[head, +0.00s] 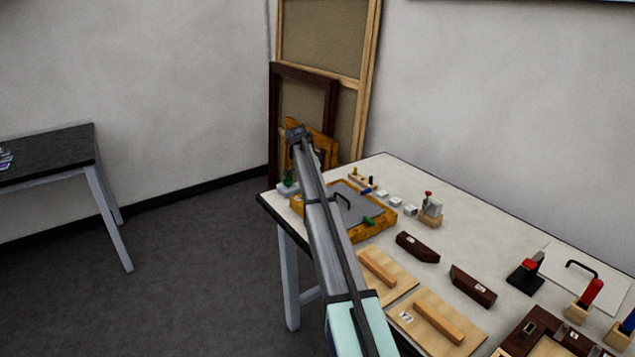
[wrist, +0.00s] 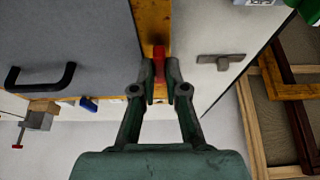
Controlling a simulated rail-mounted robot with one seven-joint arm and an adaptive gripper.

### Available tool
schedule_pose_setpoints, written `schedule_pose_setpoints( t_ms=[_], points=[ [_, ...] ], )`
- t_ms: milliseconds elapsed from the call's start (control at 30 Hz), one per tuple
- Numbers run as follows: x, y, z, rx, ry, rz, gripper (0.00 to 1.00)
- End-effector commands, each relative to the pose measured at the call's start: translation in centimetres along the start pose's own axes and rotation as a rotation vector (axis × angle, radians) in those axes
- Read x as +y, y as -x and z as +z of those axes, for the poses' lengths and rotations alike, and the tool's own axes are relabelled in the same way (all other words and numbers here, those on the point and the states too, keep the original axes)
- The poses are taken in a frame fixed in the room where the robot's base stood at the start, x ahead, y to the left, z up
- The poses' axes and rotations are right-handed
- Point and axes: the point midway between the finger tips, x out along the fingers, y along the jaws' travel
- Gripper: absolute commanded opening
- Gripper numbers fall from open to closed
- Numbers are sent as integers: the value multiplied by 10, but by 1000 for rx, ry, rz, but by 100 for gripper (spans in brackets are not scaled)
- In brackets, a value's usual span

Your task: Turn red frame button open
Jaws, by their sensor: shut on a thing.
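The red frame button (wrist: 158,60) is a small upright red piece on the edge of the ochre wooden frame (wrist: 152,20) in the wrist view. My gripper (wrist: 159,88) is shut on it, with one dark finger on each side. The frame surrounds a grey panel (wrist: 70,35) with a black handle (wrist: 40,77). In the head view the same frame (head: 372,230) lies on the table, with a green button (head: 369,221) and a blue button (head: 365,191) on it. There my arm hides the red button and my fingertips.
On the white table (head: 460,235), wooden floats (head: 437,318), dark blocks (head: 417,247) and a small clamp (head: 430,212) lie right of the frame. A grey metal piece (wrist: 220,62) is near my gripper. Picture frames (head: 320,75) lean against the wall behind.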

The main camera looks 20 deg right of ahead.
Motion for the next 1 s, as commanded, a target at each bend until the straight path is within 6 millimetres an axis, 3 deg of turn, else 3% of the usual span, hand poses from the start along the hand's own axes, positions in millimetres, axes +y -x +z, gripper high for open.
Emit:
schedule_pose_setpoints(
  t_ms=[167, 200, 233, 267, 667, 1000],
  points=[
    [0, 0, 0, -1, -2, 0, 0],
    [0, 0, 0, -1, -2, 0, 23],
    [0, 0, 0, -1, -2, 0, 34],
    [0, 0, 0, -1, -2, 0, 38],
    [0, 5, 0, 0, 0, -1, 38],
    [0, 59, 0, 1, 0, -3, 38]
  ],
)
